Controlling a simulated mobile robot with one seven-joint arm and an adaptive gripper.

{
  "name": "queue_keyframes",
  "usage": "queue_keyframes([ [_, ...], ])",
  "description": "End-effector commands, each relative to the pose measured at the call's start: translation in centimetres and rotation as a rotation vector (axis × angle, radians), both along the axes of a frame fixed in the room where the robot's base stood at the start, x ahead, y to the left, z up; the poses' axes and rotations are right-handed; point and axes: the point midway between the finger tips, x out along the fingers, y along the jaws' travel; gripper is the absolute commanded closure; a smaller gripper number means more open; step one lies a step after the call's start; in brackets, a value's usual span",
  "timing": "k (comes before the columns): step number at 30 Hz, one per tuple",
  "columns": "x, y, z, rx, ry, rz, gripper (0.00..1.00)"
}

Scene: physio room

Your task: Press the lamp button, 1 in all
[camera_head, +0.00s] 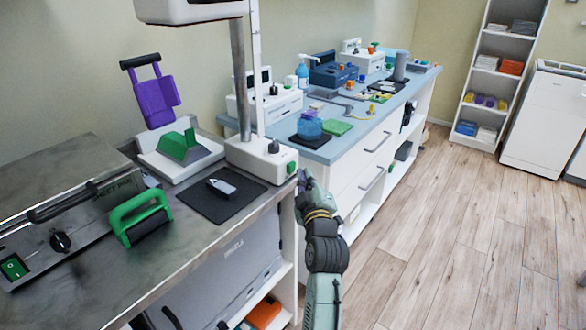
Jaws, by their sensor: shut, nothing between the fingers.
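The lamp stands on the near metal worktop, with a white base (258,162), a grey post (238,80) and a white head (190,10) cut off by the top edge. A dark knob (273,146) sits on top of the base. A green button (291,167) is on the base's right end. My gripper (302,177) is shut and empty, just right of the green button at the worktop's right edge. I cannot tell whether its tips touch the button. Nothing covers the button's visible green face.
A black mat (221,200) with a small grey device lies left of the lamp base. A green-handled roller (140,217) and a metal machine (62,220) stand further left. A blue-topped counter (345,140) with several devices runs behind. The wooden floor (450,220) at right is clear.

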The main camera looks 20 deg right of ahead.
Motion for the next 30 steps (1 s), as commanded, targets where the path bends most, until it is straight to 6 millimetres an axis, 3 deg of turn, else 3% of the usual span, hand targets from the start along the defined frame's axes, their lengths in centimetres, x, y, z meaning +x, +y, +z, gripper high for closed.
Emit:
queue_keyframes([
  [30, 0.89, 0.68, 0.01, 0.0, 0.0, 0.0, 1.0],
])
